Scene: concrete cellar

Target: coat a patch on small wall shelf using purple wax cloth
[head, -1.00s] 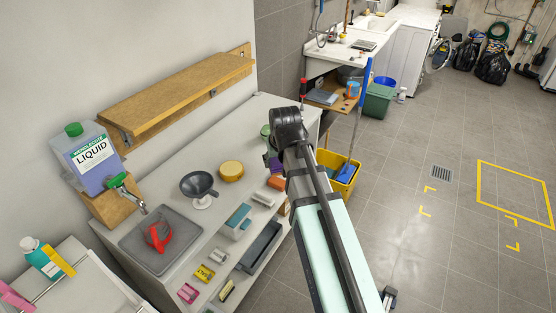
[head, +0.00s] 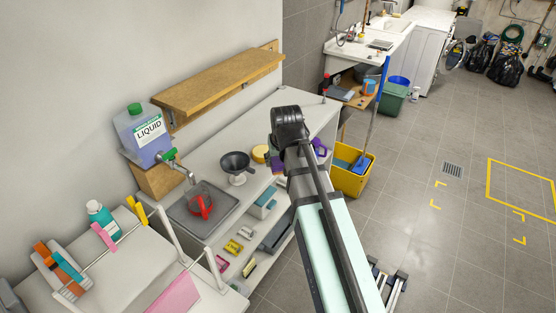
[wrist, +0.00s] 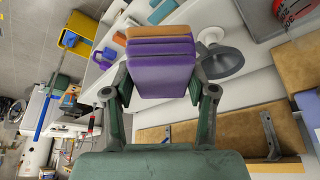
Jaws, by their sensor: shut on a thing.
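My gripper (wrist: 162,90) is shut on the folded purple wax cloth (wrist: 162,72), with one finger at each side. The cloth has several purple layers and an orange-brown strip along its far edge. In the head view only a bit of the purple cloth (head: 277,168) shows beside my arm, above the worktop; the fingers are mostly hidden. The wooden wall shelf (head: 220,80) is fixed to the wall behind the worktop, up and left of my gripper. In the wrist view the shelf (wrist: 205,140) lies below and right of the cloth, apart from it, with a metal bracket.
The wall shelf's top is bare.

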